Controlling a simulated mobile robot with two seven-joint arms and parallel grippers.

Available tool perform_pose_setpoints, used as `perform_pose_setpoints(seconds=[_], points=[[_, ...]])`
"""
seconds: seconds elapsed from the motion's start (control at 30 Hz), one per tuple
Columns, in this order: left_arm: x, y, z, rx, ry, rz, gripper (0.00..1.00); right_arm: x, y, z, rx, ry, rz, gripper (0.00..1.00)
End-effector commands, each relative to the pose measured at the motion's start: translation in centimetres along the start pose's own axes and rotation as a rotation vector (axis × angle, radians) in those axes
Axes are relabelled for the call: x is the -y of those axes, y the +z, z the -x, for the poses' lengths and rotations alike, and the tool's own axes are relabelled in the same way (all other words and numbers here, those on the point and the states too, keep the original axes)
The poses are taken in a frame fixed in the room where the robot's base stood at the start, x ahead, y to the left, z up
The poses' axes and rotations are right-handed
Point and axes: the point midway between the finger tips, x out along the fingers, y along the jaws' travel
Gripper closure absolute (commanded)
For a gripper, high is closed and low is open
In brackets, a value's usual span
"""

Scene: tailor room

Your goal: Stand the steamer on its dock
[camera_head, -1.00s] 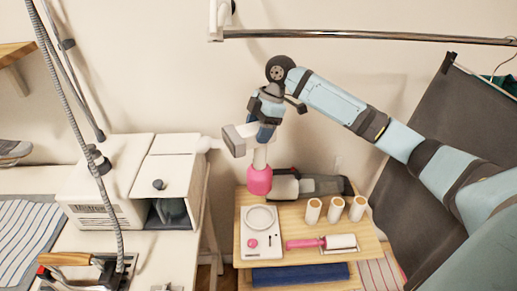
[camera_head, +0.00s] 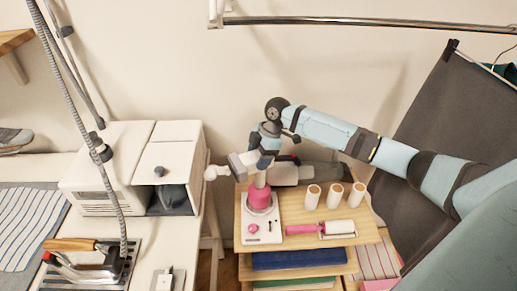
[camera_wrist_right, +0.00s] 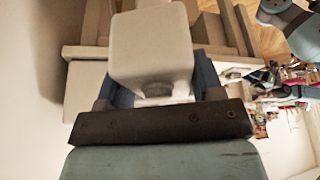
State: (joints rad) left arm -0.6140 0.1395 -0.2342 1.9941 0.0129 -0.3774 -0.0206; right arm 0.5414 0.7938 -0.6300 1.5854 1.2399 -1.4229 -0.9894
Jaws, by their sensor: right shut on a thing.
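The steamer (camera_head: 260,196) has a pink lower body and a pale head that points left. Its pink base is at the round ring of the white dock (camera_head: 264,238) on the small wooden shelf. It looks about upright; I cannot tell whether it rests fully on the ring. My right gripper (camera_head: 262,168) is shut on the steamer's upper part, above the pink body. In the right wrist view, the steamer's pale head (camera_wrist_right: 150,55) fills the middle and hides the dock. My left gripper is not in view.
Several thread spools (camera_head: 335,195) and a pink-handled lint roller (camera_head: 322,229) are on the shelf right of the dock. A dark grey device (camera_head: 300,172) lies behind. A white machine (camera_head: 110,175) and an iron (camera_head: 95,265) are on the left table. A clothes rail runs above.

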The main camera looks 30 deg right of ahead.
Motion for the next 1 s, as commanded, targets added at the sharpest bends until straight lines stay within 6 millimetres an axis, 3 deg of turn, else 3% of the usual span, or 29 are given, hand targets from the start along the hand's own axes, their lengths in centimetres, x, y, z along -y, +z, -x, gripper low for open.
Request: perform_pose_setpoints(seconds=[0.13, 0.47, 0.5, 0.57, 0.6, 0.87, 1.0], points=[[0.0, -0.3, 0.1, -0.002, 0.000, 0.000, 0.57, -0.1, 0.6, -1.3, -0.001, 0.003, 0.000, 1.00], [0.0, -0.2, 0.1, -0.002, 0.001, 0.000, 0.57, -0.1, 0.7, -1.6, -0.001, 0.003, 0.001, 1.00], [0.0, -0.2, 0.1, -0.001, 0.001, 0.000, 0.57, 0.0, 0.8, -1.8, 0.001, 0.000, 0.000, 0.32], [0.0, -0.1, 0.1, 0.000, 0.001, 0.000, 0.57, 0.0, 0.8, -1.8, 0.001, 0.000, 0.000, 0.19], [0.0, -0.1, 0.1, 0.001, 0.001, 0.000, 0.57, 0.0, 0.8, -1.8, 0.001, 0.000, 0.000, 0.13], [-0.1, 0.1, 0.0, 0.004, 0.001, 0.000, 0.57, 0.0, 0.7, -1.7, 0.001, 0.001, 0.000, 0.13], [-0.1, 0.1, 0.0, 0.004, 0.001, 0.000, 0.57, -0.1, 0.7, -0.7, 0.001, 0.003, -0.001, 0.13]])
